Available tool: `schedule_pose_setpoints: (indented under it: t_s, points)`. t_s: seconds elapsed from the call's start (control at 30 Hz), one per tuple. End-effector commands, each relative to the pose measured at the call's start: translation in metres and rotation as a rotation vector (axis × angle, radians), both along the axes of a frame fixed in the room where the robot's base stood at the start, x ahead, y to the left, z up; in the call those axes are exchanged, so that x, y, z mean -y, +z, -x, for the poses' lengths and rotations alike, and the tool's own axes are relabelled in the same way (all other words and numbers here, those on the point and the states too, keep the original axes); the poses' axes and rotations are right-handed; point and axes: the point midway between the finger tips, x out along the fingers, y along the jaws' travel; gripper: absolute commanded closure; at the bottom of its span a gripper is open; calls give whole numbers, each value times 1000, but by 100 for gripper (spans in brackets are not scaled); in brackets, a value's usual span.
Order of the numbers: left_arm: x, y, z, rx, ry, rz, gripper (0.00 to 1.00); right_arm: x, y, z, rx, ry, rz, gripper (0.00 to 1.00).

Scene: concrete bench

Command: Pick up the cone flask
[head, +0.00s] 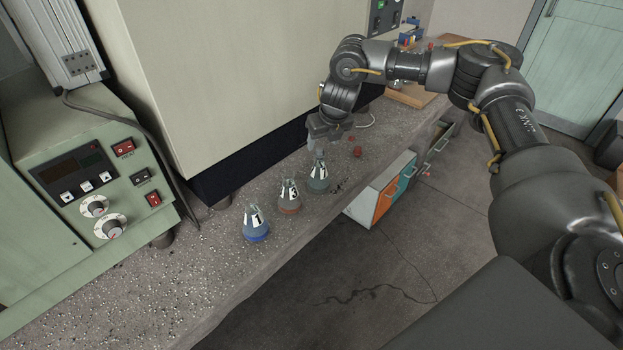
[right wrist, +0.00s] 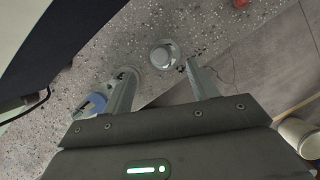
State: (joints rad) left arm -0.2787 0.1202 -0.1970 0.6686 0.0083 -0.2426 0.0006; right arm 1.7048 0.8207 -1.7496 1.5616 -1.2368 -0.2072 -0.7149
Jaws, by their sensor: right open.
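Three cone flasks stand upright in a row near the bench's front edge in the head view. The nearest flask (head: 256,226) holds blue liquid, the middle flask (head: 289,198) reddish-brown, and the farthest flask (head: 318,180) grey-green. My right gripper (head: 319,146) points down above the farthest flask, with open jaws. In the right wrist view, a round flask top (right wrist: 164,55) shows between and slightly beyond the tips of my right gripper (right wrist: 160,68). The blue flask (right wrist: 93,104) lies left of the left finger, which partly hides the middle flask. My left gripper is out of view.
A large cream-coloured cabinet (head: 240,70) stands close behind the flasks. A green control box (head: 80,170) with knobs is at left. Small red pieces (head: 357,152) lie beyond the farthest flask. Drawers with orange and teal fronts (head: 385,202) sit below the bench edge.

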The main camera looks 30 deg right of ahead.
Motion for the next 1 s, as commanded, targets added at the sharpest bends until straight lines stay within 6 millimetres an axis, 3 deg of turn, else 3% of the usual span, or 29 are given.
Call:
schedule_pose_setpoints:
  t_s: [0.17, 0.33, 0.5, 0.7, 1.0]
  points:
    - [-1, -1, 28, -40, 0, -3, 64, 5, -3, 1, -2, -7, 1, 41]
    - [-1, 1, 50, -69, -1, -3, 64, 9, -27, -6, -3, -12, 2, 41]
    - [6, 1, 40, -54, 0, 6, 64, 8, -46, -16, -1, -10, 1, 41]
    - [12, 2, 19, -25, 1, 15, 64, 7, -52, -19, 1, -7, 1, 41]
    - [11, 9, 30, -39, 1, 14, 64, 7, -86, -33, -1, -6, 2, 41]
